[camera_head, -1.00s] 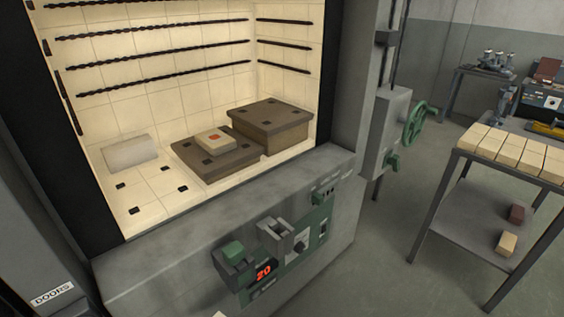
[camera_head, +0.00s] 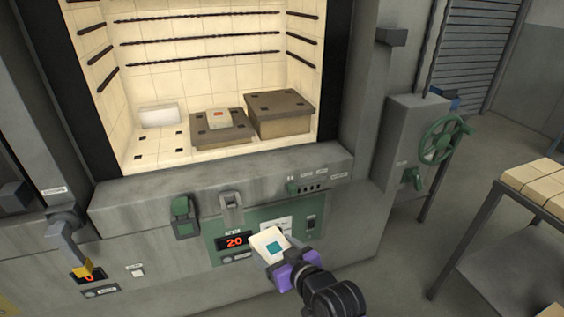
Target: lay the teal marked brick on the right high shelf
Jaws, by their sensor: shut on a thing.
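The teal marked brick (camera_head: 268,246) is cream with a teal square on its face. My gripper (camera_head: 284,266), with purple fingers, is shut on it and holds it in front of the furnace's control panel, below the chamber opening. The right high shelf (camera_head: 281,99) is a dark brown slab on a taller block at the right of the lit chamber, and its top is bare. To its left is a lower dark shelf (camera_head: 206,137) bearing a cream brick with a red mark (camera_head: 218,118).
The furnace sill (camera_head: 230,183) stands between my gripper and the chamber. A green handwheel (camera_head: 446,140) and a brick-topped table (camera_head: 503,200) are at the right.

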